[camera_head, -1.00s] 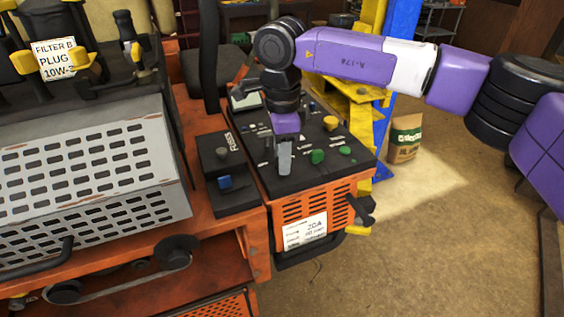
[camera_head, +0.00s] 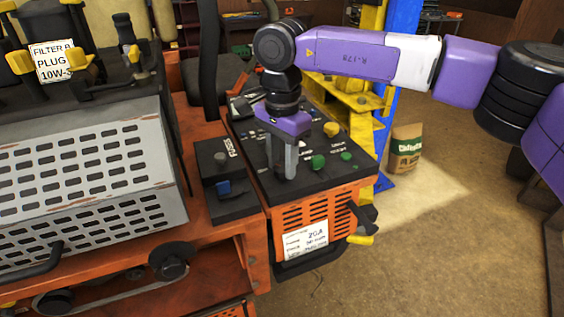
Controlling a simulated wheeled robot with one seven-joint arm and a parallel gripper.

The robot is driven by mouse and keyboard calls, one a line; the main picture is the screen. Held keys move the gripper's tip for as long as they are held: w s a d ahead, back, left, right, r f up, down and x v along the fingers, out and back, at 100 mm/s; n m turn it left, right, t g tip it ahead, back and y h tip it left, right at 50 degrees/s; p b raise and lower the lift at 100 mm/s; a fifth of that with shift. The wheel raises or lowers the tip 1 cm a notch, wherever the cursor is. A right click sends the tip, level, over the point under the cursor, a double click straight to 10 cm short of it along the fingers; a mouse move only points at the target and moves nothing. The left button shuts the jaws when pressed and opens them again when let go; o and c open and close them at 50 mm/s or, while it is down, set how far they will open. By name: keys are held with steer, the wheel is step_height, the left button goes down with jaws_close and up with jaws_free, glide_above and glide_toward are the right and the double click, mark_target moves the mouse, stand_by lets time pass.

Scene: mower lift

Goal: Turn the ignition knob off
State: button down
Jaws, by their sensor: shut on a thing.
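My gripper (camera_head: 283,174) points straight down over the black control panel (camera_head: 350,172) on the orange mower. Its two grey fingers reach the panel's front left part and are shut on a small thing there. That thing is hidden behind the fingers; by its place it appears to be the ignition knob. The knob's angle and its label cannot be read.
Green knobs (camera_head: 318,161) sit just right of the fingers, with a yellow knob (camera_head: 331,129) behind. A fuse box (camera_head: 224,178) with a blue switch lies left. A black lever (camera_head: 208,65) rises behind.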

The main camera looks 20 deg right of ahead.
mark_target(282, 167)
stand_by(0.3)
steer(key=c, duration=0.9)
jaws_free()
steer(key=shift+c, duration=0.2)
steer(key=shift+r+b, duration=0.7)
steer(key=shift+r, duration=3.25)
